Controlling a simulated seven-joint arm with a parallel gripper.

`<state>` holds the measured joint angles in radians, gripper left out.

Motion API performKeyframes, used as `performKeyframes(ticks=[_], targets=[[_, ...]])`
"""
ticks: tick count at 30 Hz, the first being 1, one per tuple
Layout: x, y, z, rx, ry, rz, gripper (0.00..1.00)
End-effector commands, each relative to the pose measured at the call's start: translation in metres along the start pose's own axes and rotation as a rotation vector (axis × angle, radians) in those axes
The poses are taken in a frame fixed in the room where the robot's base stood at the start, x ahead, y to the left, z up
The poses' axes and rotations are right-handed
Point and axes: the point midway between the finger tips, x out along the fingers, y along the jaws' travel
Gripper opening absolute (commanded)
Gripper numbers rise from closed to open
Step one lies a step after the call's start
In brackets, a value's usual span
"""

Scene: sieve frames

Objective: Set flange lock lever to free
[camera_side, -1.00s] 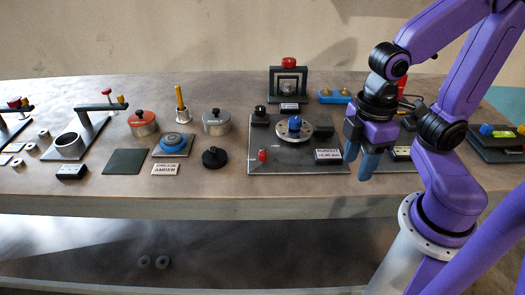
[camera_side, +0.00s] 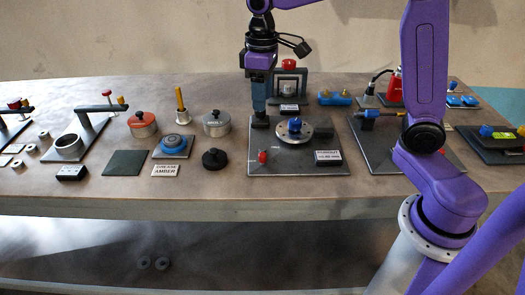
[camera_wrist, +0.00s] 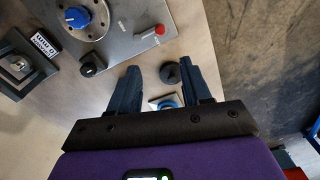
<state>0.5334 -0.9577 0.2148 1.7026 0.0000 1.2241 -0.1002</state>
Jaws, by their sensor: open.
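A dark grey plate (camera_side: 285,169) carries a round metal flange (camera_side: 295,138) with a blue knob (camera_side: 295,125) on top. A small red-tipped lever (camera_side: 262,157) sits at the plate's front left; I take it as the flange lock lever. In the wrist view its red tip (camera_wrist: 160,29) shows near the plate's edge, with small pale marks beside it. Their meaning is too small to read. My gripper (camera_side: 258,108) is open and empty, pointing down above the plate's back left corner, apart from the lever. In the wrist view its fingers (camera_wrist: 163,70) spread below the lever.
A black block (camera_side: 260,122) stands on the plate close below my gripper. A labelled block (camera_side: 328,157) is at the front right. A frame with a red top (camera_side: 289,82) stands behind. A black knob (camera_side: 214,158) and grey pot (camera_side: 217,123) lie left.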

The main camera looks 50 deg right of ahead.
Motion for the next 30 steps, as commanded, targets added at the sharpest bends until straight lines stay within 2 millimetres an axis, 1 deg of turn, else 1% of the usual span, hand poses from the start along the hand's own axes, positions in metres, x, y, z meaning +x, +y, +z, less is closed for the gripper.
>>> performKeyframes(ticks=[5,24,30], targets=[[0.020,0.000,0.001,0.001,-0.005,0.000,0.48],[0.138,0.000,0.002,0.000,-0.006,0.000,0.48],[0.162,0.000,0.001,0.001,-0.003,0.000,0.48]])
